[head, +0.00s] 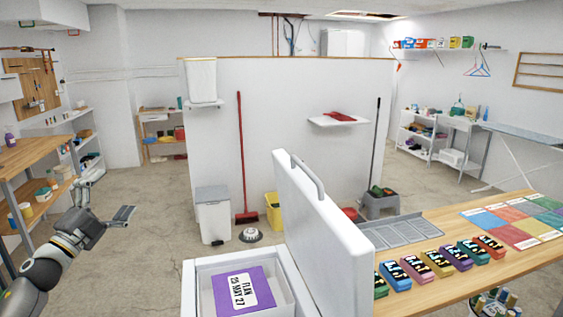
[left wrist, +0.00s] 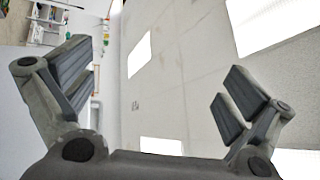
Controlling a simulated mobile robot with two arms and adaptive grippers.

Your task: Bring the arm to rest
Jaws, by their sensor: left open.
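My left arm comes in at the lower left of the head view. Its gripper (head: 122,216) is held up in free air, left of the white open box, and touches nothing. In the left wrist view the two fingers of the left gripper (left wrist: 155,95) stand wide apart with nothing between them. Behind the fingers that view shows the white ceiling and walls, turned sideways. My right arm and right gripper do not show in either view.
An open white box (head: 200,290) with a raised lid (head: 325,235) stands in front, a purple labelled packet (head: 241,291) inside. A wooden table (head: 470,275) on the right bears several coloured labelled packs. A wooden bench (head: 30,152) is at the left. The floor (head: 150,250) between is clear.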

